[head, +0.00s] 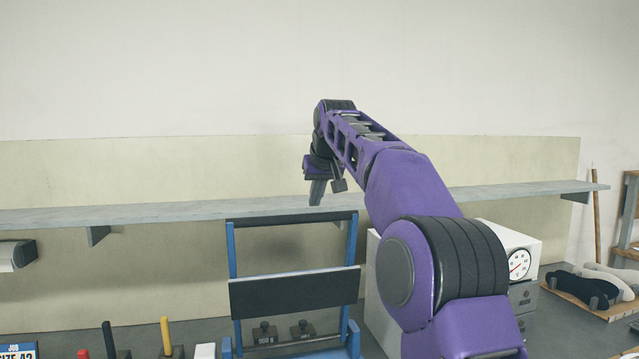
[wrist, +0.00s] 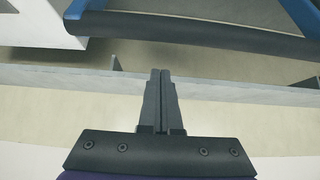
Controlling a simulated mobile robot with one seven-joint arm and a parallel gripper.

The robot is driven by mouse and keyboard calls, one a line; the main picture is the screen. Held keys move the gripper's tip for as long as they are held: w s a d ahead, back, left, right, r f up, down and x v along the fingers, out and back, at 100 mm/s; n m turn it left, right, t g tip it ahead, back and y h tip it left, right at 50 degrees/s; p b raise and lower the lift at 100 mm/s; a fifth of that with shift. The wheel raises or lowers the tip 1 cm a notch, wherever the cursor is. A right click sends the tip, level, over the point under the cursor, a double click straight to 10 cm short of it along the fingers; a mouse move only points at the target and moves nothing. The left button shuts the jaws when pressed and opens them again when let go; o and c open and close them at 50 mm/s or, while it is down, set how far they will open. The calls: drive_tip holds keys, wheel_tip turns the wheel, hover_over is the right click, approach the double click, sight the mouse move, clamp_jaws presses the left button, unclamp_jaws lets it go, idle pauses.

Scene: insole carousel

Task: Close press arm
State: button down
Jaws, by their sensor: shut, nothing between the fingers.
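The press arm is most likely the raised blue frame (head: 232,252), with a black top bar (head: 291,220) and a wide black panel (head: 295,293) across it. It stands upright at the centre of the head view. In the wrist view the black bar (wrist: 200,33) with blue ends crosses the top of the picture. My gripper (head: 317,200) points down above the top bar in the head view, apart from it as far as I can tell. Its two fingers (wrist: 160,74) are together in the wrist view, with nothing between them. The lower part of the press is partly cut off.
A grey shelf (head: 150,216) runs along the back wall behind the frame. A white box with a dial (head: 518,263) stands to the right, partly behind my arm. A tray with insoles (head: 608,312) lies farther right. Colored handles (head: 165,335) stand at lower left.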

drive_tip(key=shift+s+d+f+b, duration=0.15)
drive_tip(key=shift+s+b, duration=0.1)
drive_tip(key=shift+s, duration=0.35)
drive_tip(key=shift+s+d+f+b, duration=0.1)
drive_tip(key=shift+s+f+b, duration=0.1)
drive_tip(key=shift+s, duration=0.35)
drive_tip(key=shift+s+d+f+b, duration=0.1)
drive_tip(key=shift+s+b, duration=0.15)
drive_tip(key=shift+s, duration=0.35)
